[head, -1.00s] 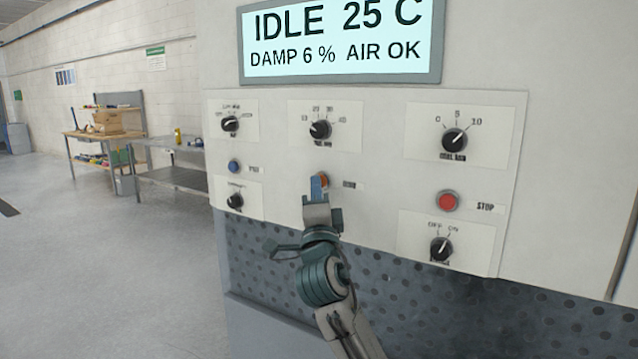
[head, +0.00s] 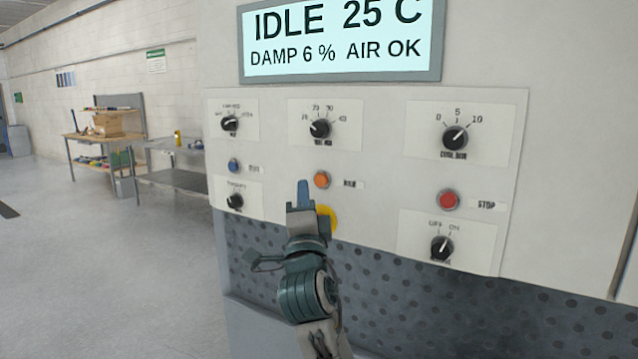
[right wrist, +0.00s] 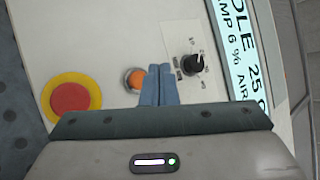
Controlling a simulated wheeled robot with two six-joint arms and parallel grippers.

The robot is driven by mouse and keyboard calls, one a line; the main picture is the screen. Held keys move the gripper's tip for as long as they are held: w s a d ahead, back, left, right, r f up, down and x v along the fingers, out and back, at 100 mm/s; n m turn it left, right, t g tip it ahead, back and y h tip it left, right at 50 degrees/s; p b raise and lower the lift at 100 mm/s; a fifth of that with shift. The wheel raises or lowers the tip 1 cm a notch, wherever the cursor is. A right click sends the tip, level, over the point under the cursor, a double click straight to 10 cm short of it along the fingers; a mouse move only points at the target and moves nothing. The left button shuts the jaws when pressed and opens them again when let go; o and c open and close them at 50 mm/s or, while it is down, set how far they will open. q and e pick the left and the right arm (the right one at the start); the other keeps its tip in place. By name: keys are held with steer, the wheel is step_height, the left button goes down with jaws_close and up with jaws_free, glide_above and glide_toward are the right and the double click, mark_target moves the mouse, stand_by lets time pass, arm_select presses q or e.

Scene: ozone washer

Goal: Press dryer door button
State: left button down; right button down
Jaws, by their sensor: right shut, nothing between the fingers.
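The dryer panel has an orange round button (head: 321,180) with a small label beside it that is too blurred to read surely. A blue button (head: 234,166) is on its left and a red button (head: 449,200) with a STOP label on its right. My right gripper (head: 304,186) is shut and empty, its blue fingertips just left of and slightly below the orange button in the head view. In the right wrist view, the orange button (right wrist: 134,79) shows uncovered beside the closed fingertips (right wrist: 160,75). I cannot tell their distance from the panel. My left gripper is not in view.
A red mushroom button on a yellow ring (right wrist: 70,97) is near the gripper, mostly hidden behind it in the head view. Several black knobs surround the buttons. The display (head: 340,40) reads IDLE, 25 C. Tables (head: 165,180) and open floor are on the left.

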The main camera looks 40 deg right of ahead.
steer(key=shift+s+a, duration=0.25)
steer(key=shift+a, duration=0.25)
steer(key=shift+s+a, duration=0.2)
steer(key=shift+a, duration=0.25)
